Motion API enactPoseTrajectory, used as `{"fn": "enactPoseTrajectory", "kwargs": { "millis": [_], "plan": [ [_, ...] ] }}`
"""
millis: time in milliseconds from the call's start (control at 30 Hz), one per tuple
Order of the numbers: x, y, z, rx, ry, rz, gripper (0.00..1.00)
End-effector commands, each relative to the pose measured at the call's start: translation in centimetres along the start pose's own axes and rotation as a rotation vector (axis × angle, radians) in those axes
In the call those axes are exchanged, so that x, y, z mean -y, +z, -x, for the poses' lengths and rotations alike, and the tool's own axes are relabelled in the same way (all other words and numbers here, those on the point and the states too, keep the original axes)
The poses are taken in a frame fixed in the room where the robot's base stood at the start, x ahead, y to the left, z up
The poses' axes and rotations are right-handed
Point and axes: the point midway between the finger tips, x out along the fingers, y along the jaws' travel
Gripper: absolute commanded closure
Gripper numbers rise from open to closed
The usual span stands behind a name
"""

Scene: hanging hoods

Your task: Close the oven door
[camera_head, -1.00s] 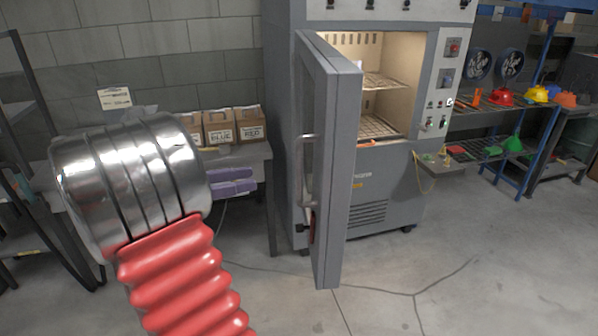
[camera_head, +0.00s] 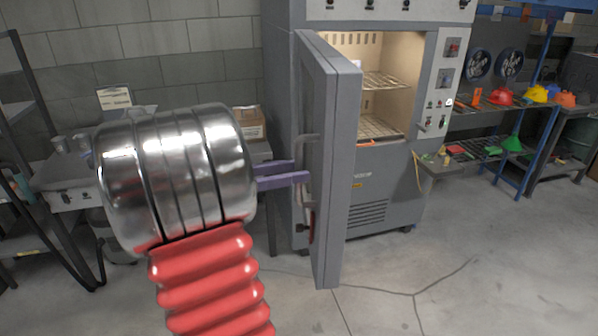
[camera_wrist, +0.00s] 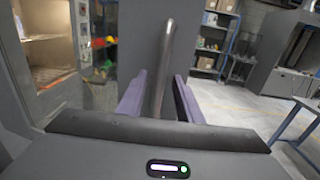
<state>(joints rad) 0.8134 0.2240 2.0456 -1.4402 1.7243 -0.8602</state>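The grey oven (camera_head: 385,190) stands against the wall with its lit chamber and wire racks (camera_head: 380,128) showing. Its door (camera_head: 340,180) stands wide open, swung out toward me. The metal bar handle (camera_head: 304,185) is on the door's left face. My gripper (camera_head: 300,172) is at the handle, its purple fingers apart. In the wrist view the handle (camera_wrist: 161,75) stands upright between the two open fingers (camera_wrist: 157,95), and a gap shows on the right side. I cannot tell whether the left finger touches it.
A workbench (camera_head: 70,170) with a cardboard box (camera_head: 250,122) is at the left, behind my arm. A shelf with coloured hard hats (camera_head: 502,96) stands right of the oven. The concrete floor (camera_head: 440,285) in front and to the right is clear.

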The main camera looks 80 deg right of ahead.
Motion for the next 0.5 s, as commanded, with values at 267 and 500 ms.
{"fn": "enactPoseTrajectory", "kwargs": {
  "millis": [267,500],
  "plan": [
    [0.0,0.0,-1.9,0.0,-0.001,0.001,0.68],
    [0.0,0.0,-1.9,0.0,0.0,0.001,0.68]
  ]
}}
